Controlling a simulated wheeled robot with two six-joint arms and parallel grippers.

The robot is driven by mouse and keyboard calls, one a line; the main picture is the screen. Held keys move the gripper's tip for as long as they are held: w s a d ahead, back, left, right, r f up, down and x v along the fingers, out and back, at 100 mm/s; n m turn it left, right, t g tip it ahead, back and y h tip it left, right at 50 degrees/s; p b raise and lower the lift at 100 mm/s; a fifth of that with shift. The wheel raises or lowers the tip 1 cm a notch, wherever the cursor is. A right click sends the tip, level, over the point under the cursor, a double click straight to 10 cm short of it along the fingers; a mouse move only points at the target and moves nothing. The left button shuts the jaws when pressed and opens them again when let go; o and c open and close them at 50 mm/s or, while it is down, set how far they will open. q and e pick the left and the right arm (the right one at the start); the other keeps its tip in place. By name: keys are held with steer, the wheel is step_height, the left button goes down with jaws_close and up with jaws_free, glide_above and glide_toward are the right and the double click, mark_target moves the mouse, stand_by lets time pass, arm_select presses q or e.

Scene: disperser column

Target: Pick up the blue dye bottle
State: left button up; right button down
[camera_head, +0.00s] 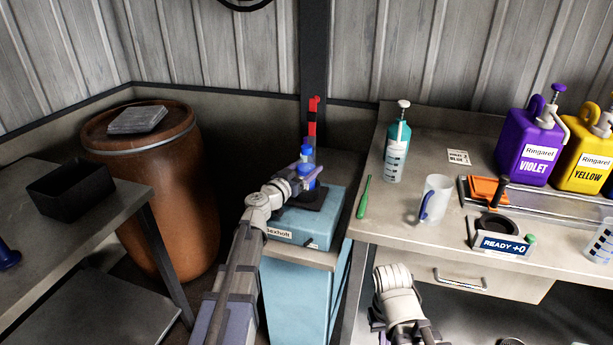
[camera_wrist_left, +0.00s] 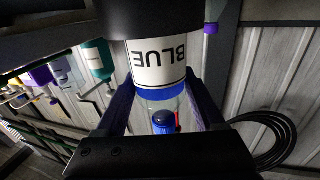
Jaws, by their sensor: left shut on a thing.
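The blue dye bottle (camera_head: 306,152) stands upright at the pale blue machine, its blue top showing above my left gripper (camera_head: 309,176). In the left wrist view the bottle (camera_wrist_left: 158,62) has a white label reading BLUE, upside down in that picture, and a blue band. The fingers of my left gripper (camera_wrist_left: 163,108) are on both sides of it, shut on it. The bottle's lower part is partly hidden by the gripper in the head view. I cannot tell whether its base touches the dark plate (camera_head: 318,199). My right arm shows at the lower middle, but its jaws do not.
The pale blue machine (camera_head: 328,228) stands between a brown barrel (camera_head: 165,200) and the right bench (camera_head: 400,222). A red object (camera_head: 312,118) rises behind the bottle. A teal bottle (camera_head: 396,152), green tool (camera_head: 364,197) and clear jug (camera_head: 437,194) stand or lie on the bench.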

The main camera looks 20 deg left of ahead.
arm_select(q)
jaws_close()
steer(key=shift+r, duration=0.2)
step_height(320, 180, up, 28)
steer(key=p, duration=2.8)
steer(key=shift+f, duration=0.2)
steer(key=shift+d, duration=0.1)
